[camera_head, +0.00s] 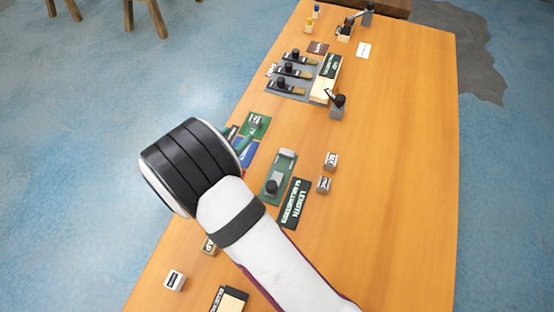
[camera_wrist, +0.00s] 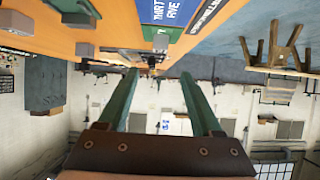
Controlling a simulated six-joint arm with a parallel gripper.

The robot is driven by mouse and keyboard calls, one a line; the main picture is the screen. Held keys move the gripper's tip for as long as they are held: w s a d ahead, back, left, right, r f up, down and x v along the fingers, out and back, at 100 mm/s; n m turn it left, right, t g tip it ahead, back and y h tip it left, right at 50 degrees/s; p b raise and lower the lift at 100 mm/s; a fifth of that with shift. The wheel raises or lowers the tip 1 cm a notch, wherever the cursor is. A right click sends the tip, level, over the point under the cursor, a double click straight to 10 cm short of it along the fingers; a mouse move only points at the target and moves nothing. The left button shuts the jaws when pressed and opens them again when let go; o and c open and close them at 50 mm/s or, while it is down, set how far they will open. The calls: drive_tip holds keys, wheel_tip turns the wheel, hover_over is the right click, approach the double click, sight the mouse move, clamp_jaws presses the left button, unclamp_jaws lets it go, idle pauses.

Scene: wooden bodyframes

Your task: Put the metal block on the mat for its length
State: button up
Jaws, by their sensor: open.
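My gripper (camera_wrist: 158,72) has two green fingers, spread apart with nothing between them. In the head view the gripper (camera_head: 246,141) is low over the mats, partly hidden by my wrist. A small grey block (camera_wrist: 160,42) lies at the edge of the green mat in the wrist view, ahead of the fingers and apart from them. A grey piece (camera_head: 256,121) shows on the green mat (camera_head: 247,132) in the head view. A blue mat (camera_wrist: 170,12) reads "THIRTY FIVE"; it shows in the head view (camera_head: 247,155) too. Other mats are partly hidden behind my arm.
A green gauge (camera_head: 270,196) with a grey slide and black knob stands right of the mats, beside a dark "LENGTH" sign (camera_head: 295,203). Two small labelled blocks (camera_head: 331,160) (camera_head: 324,184) sit farther right. Black-knobbed sliders (camera_head: 291,70) stand behind. The table's right side is clear.

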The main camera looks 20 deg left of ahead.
drive_tip(key=w+d+r+m+g+y, duration=0.2)
drive_tip(key=d+r+g+y, duration=0.3)
drive_tip(key=d+r, duration=0.65)
drive_tip(key=s+d+r+m+g+h, duration=0.1)
drive_tip(key=s+d+g, duration=0.2)
drive_tip(key=s+d, duration=0.7)
drive_tip(key=s+d+r+m+g+h, duration=0.2)
drive_tip(key=s+d+g, duration=0.2)
drive_tip(key=s+d, duration=0.7)
drive_tip(key=s, duration=0.4)
drive_tip(key=shift+r+m, duration=0.25)
drive_tip(key=shift+m, duration=0.05)
drive_tip(key=shift+s, duration=0.1)
